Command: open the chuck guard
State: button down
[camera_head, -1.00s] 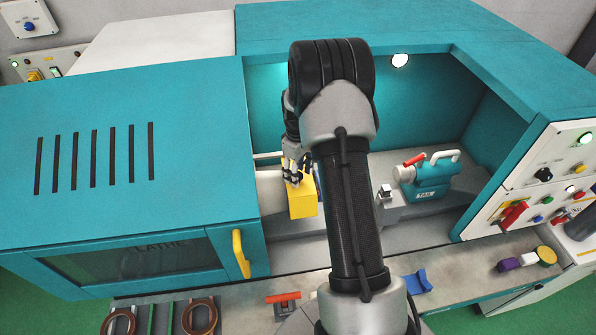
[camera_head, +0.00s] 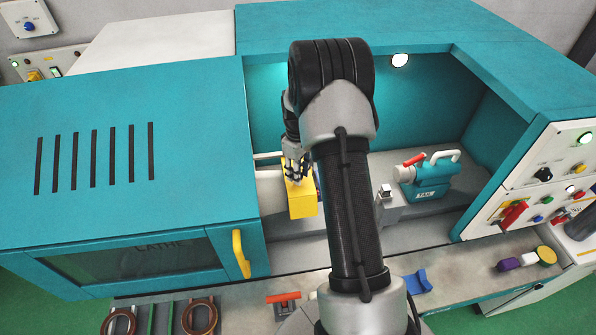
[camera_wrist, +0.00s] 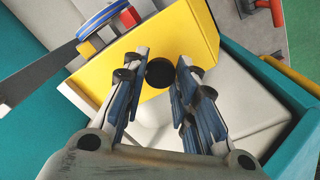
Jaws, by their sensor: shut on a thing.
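The chuck guard (camera_head: 302,200) is a yellow box-like cover inside the lathe's open bay, just right of the teal sliding door. In the wrist view its yellow panel (camera_wrist: 190,35) fills the upper middle and carries a round black knob (camera_wrist: 160,73). My gripper (camera_head: 296,176) is at the top of the guard, coming from above. In the wrist view the fingers (camera_wrist: 157,78) stand on either side of the knob and are shut on it. The exact contact is partly hidden by the fingers. The chuck behind the guard is mostly hidden.
The teal door (camera_head: 130,180) with a yellow handle (camera_head: 241,254) stands close on the left. A teal tailstock (camera_head: 428,180) sits to the right in the bay. A control panel (camera_head: 545,180) is at the far right. Loose tools lie on the front ledge.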

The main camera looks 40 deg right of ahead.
jog(key=a, duration=0.1)
jog(key=w+a, duration=0.1)
jog(key=a, duration=0.1)
jog(key=w+a, duration=0.1)
jog(key=shift+a+b, duration=0.15)
jog(key=shift+b, duration=0.25)
jog(key=c, duration=1.2)
grip_release()
jog(key=shift+c, duration=0.2)
jog(key=shift+r, duration=0.1)
notch_tip(320, 180, up, 12)
jog(key=shift+c, duration=0.2)
